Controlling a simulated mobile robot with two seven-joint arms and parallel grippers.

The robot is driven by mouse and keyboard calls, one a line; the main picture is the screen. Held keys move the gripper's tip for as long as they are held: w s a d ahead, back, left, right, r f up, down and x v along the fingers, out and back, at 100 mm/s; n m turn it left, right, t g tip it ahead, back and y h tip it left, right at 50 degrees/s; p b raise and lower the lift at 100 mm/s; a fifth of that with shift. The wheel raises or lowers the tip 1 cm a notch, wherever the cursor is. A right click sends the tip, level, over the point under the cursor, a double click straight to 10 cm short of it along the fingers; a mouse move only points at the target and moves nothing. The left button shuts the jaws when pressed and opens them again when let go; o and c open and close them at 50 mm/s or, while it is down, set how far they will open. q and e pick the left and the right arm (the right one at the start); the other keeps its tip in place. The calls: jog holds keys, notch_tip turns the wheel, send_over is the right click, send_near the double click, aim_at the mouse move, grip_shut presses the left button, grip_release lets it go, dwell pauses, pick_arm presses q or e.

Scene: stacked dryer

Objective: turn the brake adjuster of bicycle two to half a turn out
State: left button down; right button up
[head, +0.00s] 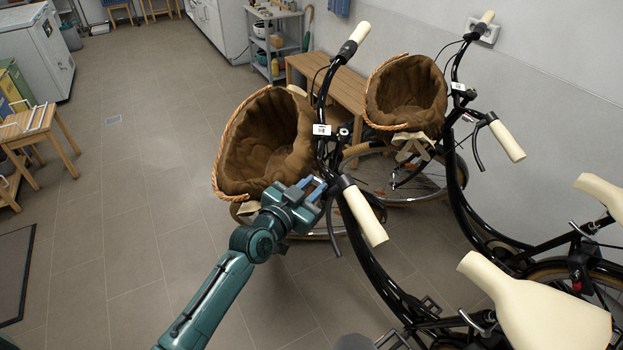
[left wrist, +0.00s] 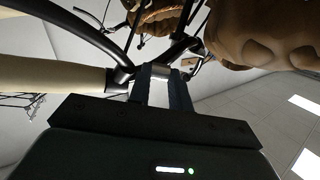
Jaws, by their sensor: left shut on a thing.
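Two black bicycles with cream grips and saddles stand at the right in the head view, the nearer one (head: 374,268) and the farther one (head: 470,213). Each has a small white tag, too small to read surely. My left gripper (head: 322,187) is at the nearer bicycle's handlebar, beside its lower cream grip (head: 364,216) and brake lever (head: 332,232). In the left wrist view its fingers (left wrist: 163,88) are shut on a small silver cylinder, the brake adjuster (left wrist: 161,71), beside the black bar. The adjuster is hidden in the head view. My right gripper is not in view.
A brown-lined wicker basket (head: 228,140) is close beyond my left gripper, on the nearer bicycle. Another basket (head: 408,92) is on the farther bicycle. A wooden bench (head: 338,85) and a grey shelf (head: 274,43) stand behind. The tiled floor at left is largely clear.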

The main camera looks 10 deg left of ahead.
pick_arm(q)
jog(key=shift+r, duration=0.1)
jog(key=c, duration=1.3)
grip_release()
jog(key=b+v, duration=0.1)
jog(key=v, duration=1.2)
jog(key=shift+s, duration=0.1)
